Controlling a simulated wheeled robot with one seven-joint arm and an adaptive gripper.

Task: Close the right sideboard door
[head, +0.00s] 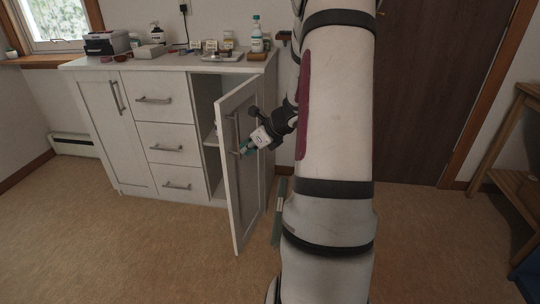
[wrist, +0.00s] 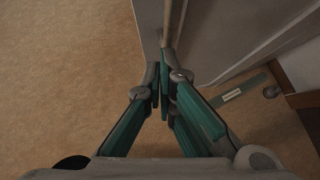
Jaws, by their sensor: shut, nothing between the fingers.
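The white sideboard (head: 130,68) stands against the wall. Its right door (head: 238,200) is swung wide open toward me, showing the shelf compartment (head: 206,120) behind it. A vertical bar handle is on the door's outer face, partly hidden by my gripper. My gripper (head: 244,151) is at the door's outer face near the handle, with its fingers shut. In the wrist view, the green fingers (wrist: 163,75) meet beside the edge of the door (wrist: 150,25). I cannot tell whether they touch the door. The left door (head: 98,135) and the drawers (head: 160,145) are shut.
Bottles (head: 256,38), a tray (head: 222,57) and a dark box (head: 106,43) stand on the sideboard top. A greenish strip (head: 279,212) is on the floor right of the door. A wooden stand (head: 515,150) is at the far right. The floor in front is clear.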

